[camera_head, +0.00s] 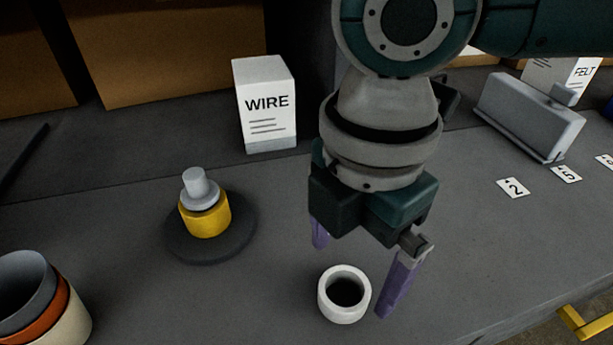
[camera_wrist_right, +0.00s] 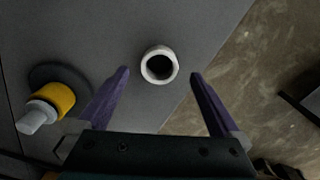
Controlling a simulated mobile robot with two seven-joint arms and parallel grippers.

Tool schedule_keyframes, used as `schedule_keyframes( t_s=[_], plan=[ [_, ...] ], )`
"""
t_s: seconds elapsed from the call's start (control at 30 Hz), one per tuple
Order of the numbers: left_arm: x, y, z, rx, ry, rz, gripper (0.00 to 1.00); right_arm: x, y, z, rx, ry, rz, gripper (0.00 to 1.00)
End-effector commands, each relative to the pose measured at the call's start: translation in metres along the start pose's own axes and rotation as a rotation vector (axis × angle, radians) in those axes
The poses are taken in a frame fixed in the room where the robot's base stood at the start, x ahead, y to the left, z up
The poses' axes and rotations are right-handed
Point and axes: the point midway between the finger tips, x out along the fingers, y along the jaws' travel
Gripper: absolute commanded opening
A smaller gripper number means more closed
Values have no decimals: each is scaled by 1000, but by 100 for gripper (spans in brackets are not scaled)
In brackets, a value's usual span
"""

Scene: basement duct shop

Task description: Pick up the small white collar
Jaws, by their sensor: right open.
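The small white collar (camera_head: 344,294) stands on the grey table with its round opening facing up, near the front edge in the head view. In the right wrist view the white collar (camera_wrist_right: 159,65) lies ahead of the fingertips, roughly midway between them. My right gripper (camera_head: 352,272) is open and empty, with its two purple fingers pointing down above the table by the collar. It also shows open in the right wrist view (camera_wrist_right: 160,75). Whether the fingers reach down to the collar's height I cannot tell. My left gripper is not in view.
A yellow collar (camera_head: 205,217) with a grey peg sits on a dark round base to the left. Nested rings (camera_head: 38,300) stand at the lower left. A WIRE box (camera_head: 265,105), a grey metal block (camera_head: 530,115) and number cards (camera_head: 513,188) are farther back. The table edge is close at right.

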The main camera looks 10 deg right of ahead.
Motion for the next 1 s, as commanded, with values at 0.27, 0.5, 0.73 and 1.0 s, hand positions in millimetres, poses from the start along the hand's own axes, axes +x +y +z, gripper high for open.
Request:
schedule_keyframes(
  t_s=[0.27,0.5,0.73,1.0],
  plan=[
    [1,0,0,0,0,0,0,38,-1,-3,0,0,-1,100],
    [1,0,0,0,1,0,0,40,0,-3,0,0,0,100],
    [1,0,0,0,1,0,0,39,0,-3,0,0,0,75],
    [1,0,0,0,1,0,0,39,0,-3,0,0,0,45]
  ],
)
